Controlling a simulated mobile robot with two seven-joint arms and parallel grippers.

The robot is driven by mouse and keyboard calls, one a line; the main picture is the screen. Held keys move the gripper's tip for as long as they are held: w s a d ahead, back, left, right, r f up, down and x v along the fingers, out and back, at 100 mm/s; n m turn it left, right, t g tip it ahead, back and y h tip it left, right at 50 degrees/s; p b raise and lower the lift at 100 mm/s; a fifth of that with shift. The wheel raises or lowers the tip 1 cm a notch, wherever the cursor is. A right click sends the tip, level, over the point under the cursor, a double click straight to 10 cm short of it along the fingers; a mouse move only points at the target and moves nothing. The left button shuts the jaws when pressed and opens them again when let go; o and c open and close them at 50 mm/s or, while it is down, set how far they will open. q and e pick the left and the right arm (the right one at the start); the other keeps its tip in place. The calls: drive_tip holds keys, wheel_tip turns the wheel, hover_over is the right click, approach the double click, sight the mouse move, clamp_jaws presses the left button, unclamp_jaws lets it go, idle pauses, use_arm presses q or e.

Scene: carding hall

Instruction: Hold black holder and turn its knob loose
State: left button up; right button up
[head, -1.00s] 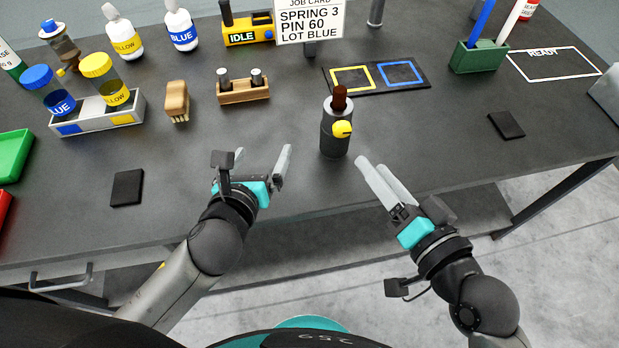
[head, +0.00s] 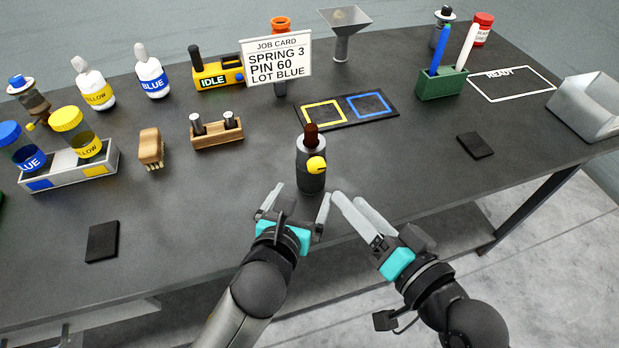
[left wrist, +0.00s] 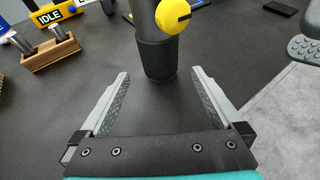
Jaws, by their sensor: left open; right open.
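The black holder (head: 311,178) stands upright on the dark table, with a brown piece sticking out of its top. Its yellow knob (head: 316,165) is on the side, facing front right. In the left wrist view the holder (left wrist: 158,60) is straight ahead, just beyond the fingertips, and the knob (left wrist: 173,16) shows a dark slot. My left gripper (head: 297,203) is open and empty, just in front of the holder's base, with its fingers spread to either side. My right gripper (head: 346,198) is open and empty, to the right of and in front of the holder.
A wooden block with pins (head: 217,136) and a brush (head: 151,149) lie left of the holder. Behind it are a mat with yellow and blue squares (head: 347,111) and the job card (head: 276,61). A black pad (head: 475,145) lies right. The table around the holder is clear.

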sight(307, 186)
use_arm(q)
drive_tip(key=shift+x, duration=3.9)
drive_tip(key=shift+c, duration=0.2)
clamp_jaws()
